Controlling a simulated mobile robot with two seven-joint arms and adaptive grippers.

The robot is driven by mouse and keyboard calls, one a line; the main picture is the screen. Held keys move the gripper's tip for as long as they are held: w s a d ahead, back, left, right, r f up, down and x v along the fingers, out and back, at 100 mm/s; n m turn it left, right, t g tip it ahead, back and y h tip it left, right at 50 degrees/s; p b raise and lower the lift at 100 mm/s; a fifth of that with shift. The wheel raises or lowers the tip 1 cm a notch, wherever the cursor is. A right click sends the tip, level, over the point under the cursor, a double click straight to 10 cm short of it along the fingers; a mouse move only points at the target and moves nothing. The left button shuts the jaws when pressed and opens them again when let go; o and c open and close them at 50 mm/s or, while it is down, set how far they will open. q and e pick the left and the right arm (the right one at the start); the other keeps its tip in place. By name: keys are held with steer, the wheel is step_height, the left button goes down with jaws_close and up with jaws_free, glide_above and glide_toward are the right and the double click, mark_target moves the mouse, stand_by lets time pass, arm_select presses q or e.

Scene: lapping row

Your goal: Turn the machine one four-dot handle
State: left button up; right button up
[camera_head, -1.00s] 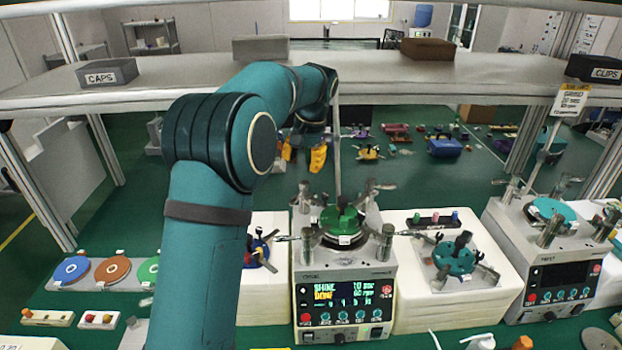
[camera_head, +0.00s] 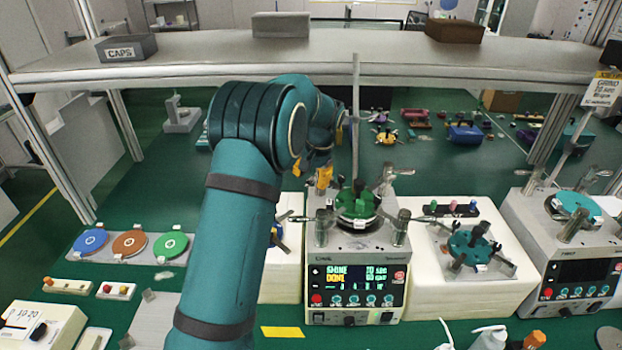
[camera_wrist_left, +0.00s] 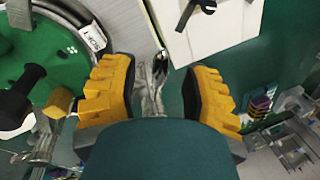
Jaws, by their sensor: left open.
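Machine one (camera_head: 357,262) stands in the middle of the head view, with a lit display reading SHINE and DONE. A green disc (camera_head: 357,207) lies on its top, with metal clamp posts and handles around it. My left gripper (camera_head: 322,176) is at the machine's back left, its yellow fingers pointing down. In the left wrist view the gripper (camera_wrist_left: 162,68) is open, and a metal handle (camera_wrist_left: 152,85) shows between the fingers; contact cannot be told. The green disc (camera_wrist_left: 40,50) is at left there. No four-dot mark can be made out on the handle. My right gripper is not in view.
A second machine (camera_head: 570,265) stands at right. A white block with a teal fixture (camera_head: 468,248) sits between the machines. Coloured discs (camera_head: 130,243) lie at left. A grey shelf (camera_head: 380,68) spans above. Bottles (camera_head: 488,338) stand at the front edge.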

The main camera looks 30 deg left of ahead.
arm_select(q)
steer(key=shift+f, duration=0.35)
jaws_close()
